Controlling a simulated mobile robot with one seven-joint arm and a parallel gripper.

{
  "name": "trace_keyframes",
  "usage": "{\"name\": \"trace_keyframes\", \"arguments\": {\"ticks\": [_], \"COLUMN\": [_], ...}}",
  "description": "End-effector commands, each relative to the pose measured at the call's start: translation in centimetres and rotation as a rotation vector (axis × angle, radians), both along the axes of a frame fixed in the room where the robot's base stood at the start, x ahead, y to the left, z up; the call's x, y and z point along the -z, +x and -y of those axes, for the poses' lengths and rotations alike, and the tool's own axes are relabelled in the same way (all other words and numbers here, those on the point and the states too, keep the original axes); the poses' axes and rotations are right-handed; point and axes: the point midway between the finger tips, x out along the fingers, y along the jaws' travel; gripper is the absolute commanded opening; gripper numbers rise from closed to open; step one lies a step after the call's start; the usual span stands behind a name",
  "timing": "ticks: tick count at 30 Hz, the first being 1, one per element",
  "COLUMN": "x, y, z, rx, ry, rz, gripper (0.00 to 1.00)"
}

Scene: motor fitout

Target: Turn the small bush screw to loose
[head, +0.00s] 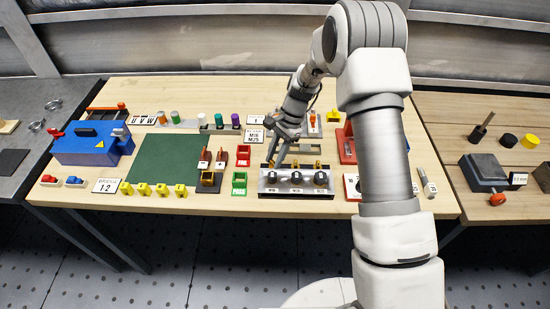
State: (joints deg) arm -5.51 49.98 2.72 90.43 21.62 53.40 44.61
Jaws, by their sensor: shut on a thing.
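A dark metal block (297,193) stands at the front middle of the bench, with several black round fittings in a row and white size labels below them. The leftmost fitting (271,178), its label seeming to read M16, appears to be the small bush. Small brass-coloured parts show behind the fittings, such as one at the right (318,166). My gripper (274,163) reaches down from above to the back of the leftmost fitting. It is shut at the small bush screw there, which its fingers mostly hide. I cannot tell how far the screw is turned.
A green mat (168,159) and a blue box (90,143) lie to the left. A red holder (346,146) stands to the right, partly behind my arm. Bare wood shows at the front edge.

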Motion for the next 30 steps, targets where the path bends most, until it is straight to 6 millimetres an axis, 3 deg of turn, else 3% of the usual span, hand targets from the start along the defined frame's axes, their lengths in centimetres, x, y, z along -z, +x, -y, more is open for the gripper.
{"name": "trace_keyframes", "arguments": {"ticks": [18,30], "x": [0.07,0.00], "y": [0.26,0.28], "z": [-0.29,-0.45], "rx": [-0.576,-0.824], "ry": [-0.001,0.000], "rz": [0.000,0.001], "gripper": [0.00,0.00]}}
